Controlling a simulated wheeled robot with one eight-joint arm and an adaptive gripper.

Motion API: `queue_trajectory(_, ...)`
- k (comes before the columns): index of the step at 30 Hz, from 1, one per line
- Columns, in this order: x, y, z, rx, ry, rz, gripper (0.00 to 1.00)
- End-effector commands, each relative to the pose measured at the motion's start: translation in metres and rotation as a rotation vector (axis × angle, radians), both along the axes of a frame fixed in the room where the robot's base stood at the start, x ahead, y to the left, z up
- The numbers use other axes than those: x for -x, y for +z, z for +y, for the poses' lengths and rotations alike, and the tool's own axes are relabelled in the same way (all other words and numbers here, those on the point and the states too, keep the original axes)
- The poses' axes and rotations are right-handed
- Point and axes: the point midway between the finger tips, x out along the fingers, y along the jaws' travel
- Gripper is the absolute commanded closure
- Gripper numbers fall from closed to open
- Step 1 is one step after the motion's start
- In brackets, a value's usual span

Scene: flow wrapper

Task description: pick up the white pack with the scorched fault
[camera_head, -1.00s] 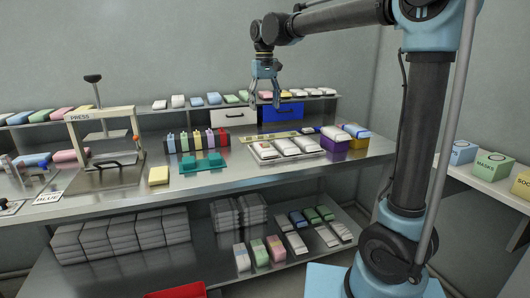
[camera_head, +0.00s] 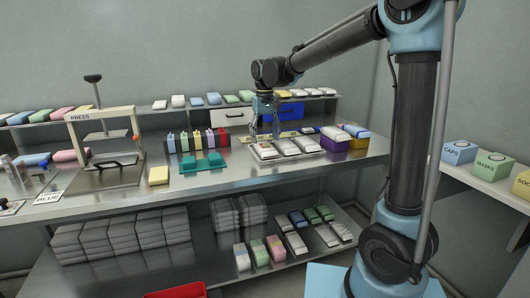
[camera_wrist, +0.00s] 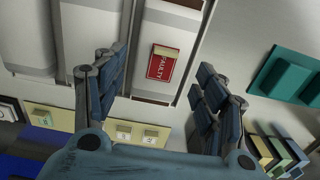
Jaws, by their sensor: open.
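Several white packs lie side by side on a tray (camera_head: 272,160) on the bench. My gripper (camera_head: 264,134) is open and empty above the leftmost white pack (camera_head: 265,151). In the wrist view this pack (camera_wrist: 178,30) runs between my open fingers (camera_wrist: 160,85), with a red "FAULTY" tag (camera_wrist: 160,66) over it. Brown patches show near its two ends; I cannot tell whether they are scorching. The middle pack (camera_wrist: 90,40) and another white pack (camera_wrist: 28,35) lie to its left, the middle one close to my left finger.
A teal fixture (camera_head: 203,163) and a row of coloured boxes (camera_head: 198,141) stand left of the tray. A purple bin (camera_head: 335,148) stands to the right. A pale yellow strip with small blocks (camera_wrist: 95,126) lies behind the tray.

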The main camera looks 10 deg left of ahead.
Motion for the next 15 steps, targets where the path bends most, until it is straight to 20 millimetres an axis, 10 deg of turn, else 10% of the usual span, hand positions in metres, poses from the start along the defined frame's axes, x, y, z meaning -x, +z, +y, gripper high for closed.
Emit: queue_trajectory(15,0.001,-0.042,0.0,-0.001,0.0,0.001,0.35)
